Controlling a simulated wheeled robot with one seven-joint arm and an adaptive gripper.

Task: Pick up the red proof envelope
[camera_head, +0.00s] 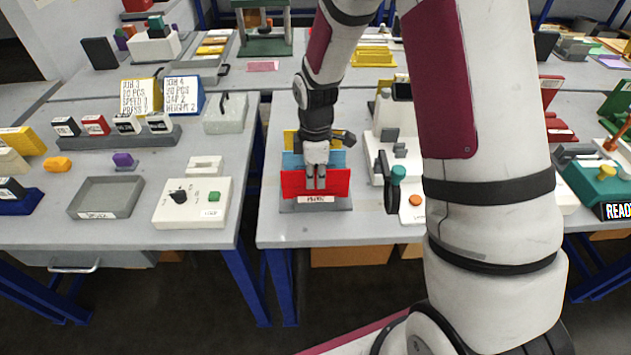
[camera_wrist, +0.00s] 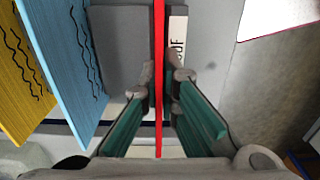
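The red proof envelope (camera_head: 335,183) stands upright at the front of a grey rack (camera_head: 288,206) with a white label, on the middle table. A blue envelope (camera_head: 296,160) and a yellow one (camera_head: 291,138) stand behind it. My gripper (camera_head: 315,186) points down at the middle of the red envelope. The blue envelope (camera_wrist: 65,50) and yellow envelope (camera_wrist: 22,90) are apart from the fingers on the left. The envelope's lower edge meets the rack.
A white control box (camera_head: 192,203) and a grey tray (camera_head: 106,197) stand on the left table. A white device (camera_head: 413,211) with a teal knob stands close right of the rack. My arm hides part of the right side. Bare tabletop lies in front of the rack.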

